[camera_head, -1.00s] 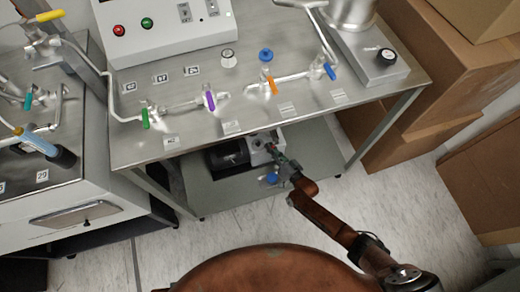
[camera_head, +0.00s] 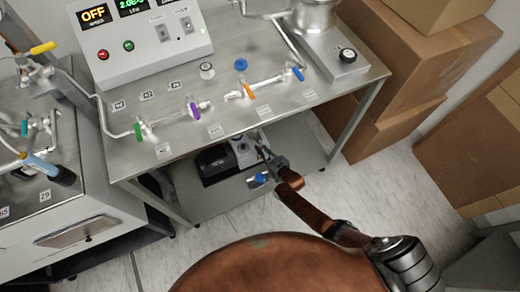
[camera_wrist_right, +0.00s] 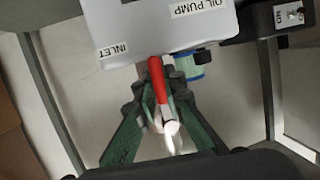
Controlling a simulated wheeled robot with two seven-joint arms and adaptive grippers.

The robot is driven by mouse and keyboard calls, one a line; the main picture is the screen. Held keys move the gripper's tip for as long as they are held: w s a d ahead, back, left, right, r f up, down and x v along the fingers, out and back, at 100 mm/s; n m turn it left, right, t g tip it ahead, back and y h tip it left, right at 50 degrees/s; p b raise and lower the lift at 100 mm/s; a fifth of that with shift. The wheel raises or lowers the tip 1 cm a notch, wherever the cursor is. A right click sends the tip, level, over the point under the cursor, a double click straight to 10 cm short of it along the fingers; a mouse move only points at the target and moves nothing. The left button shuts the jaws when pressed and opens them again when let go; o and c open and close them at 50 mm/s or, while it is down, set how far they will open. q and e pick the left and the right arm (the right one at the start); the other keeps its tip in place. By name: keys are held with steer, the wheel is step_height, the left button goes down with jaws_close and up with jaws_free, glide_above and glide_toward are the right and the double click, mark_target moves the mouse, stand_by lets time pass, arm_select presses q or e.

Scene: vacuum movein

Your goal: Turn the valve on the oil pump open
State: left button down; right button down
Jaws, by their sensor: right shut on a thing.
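The oil pump (camera_head: 243,152) is a pale box with a dark motor (camera_head: 215,166), on the lower shelf under the steel table. In the right wrist view, the pump (camera_wrist_right: 150,25) bears the labels "OIL PUMP" and "INLET". Its valve has a red handle (camera_wrist_right: 157,80) that points up toward the pump body in that view. The green fingers of my right gripper (camera_wrist_right: 158,92) are on both sides of the handle, shut on it. In the head view, my right gripper (camera_head: 268,157) reaches in at the pump's front; the handle is too small to make out there. My left gripper is not in view.
The steel table (camera_head: 180,150) overhangs the pump and carries pipes with green, purple, orange and blue valve handles. A control box (camera_head: 145,40) reads "OFF". Cardboard boxes (camera_head: 420,70) stand at the right. A blue-capped clear part (camera_wrist_right: 188,68) sits beside the red handle.

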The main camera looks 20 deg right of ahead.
steer(key=shift+s+d+f, duration=0.1)
steer(key=shift+f, duration=0.1)
stand_by(0.3)
steer(key=c, duration=2)
jaws_free()
steer(key=shift+r, duration=0.1)
steer(key=v, duration=1.2)
